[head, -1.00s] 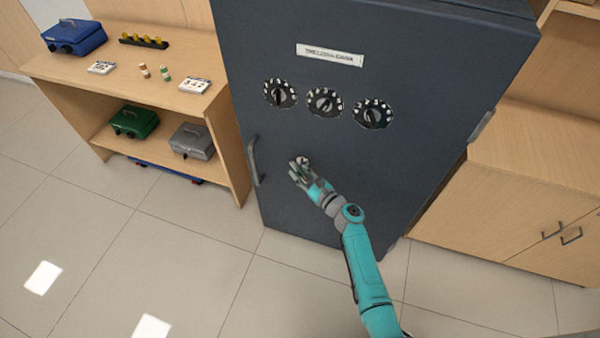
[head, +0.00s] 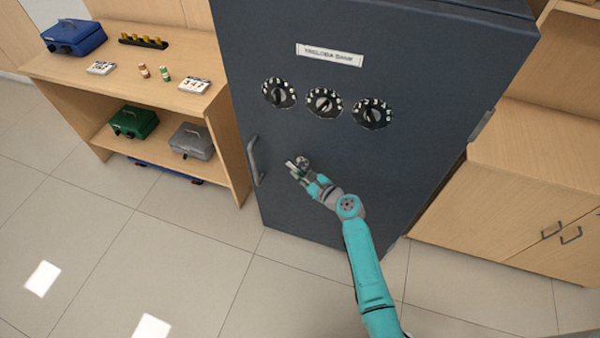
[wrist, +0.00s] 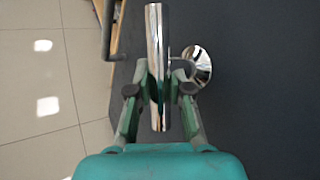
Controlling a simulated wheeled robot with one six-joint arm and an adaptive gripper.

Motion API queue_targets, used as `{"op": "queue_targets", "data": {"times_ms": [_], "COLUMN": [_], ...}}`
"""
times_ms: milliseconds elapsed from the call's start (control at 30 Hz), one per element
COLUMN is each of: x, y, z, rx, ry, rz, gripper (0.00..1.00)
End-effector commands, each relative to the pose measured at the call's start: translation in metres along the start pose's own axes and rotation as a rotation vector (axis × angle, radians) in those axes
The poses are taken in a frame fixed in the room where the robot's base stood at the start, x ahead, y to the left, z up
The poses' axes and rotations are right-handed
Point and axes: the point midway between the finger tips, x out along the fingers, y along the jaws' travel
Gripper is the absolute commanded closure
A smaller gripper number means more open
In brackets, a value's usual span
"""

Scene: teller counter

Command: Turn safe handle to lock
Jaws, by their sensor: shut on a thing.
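The dark safe door (head: 400,60) stands shut in front of me. Its shiny metal handle (wrist: 157,40) shows in the wrist view as a straight bar, joined by a short stem to a round base (wrist: 198,65) on the door. My gripper (wrist: 160,92) is shut on the bar, with one finger on each side. In the head view my gripper (head: 298,173) is at the door, below the dials, and hides much of the handle. Three numbered dials (head: 324,102) sit in a row above, under a white label (head: 330,55).
A grey vertical pull handle (head: 255,162) is on the door's left edge, left of my gripper. A wooden shelf (head: 190,105) with cash boxes stands at the left. A wooden cabinet (head: 500,210) stands at the right. The tiled floor in front is open.

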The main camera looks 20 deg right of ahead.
Motion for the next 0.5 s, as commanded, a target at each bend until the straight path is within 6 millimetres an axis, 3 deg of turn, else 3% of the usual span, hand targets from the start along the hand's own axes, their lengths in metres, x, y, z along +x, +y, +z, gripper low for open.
{"op": "queue_targets", "data": {"times_ms": [500], "x": [-0.0014], "y": [-0.0019], "z": [0.0036], "rx": [-0.163], "ry": [0.263], "rz": [0.076], "gripper": [1.00]}}
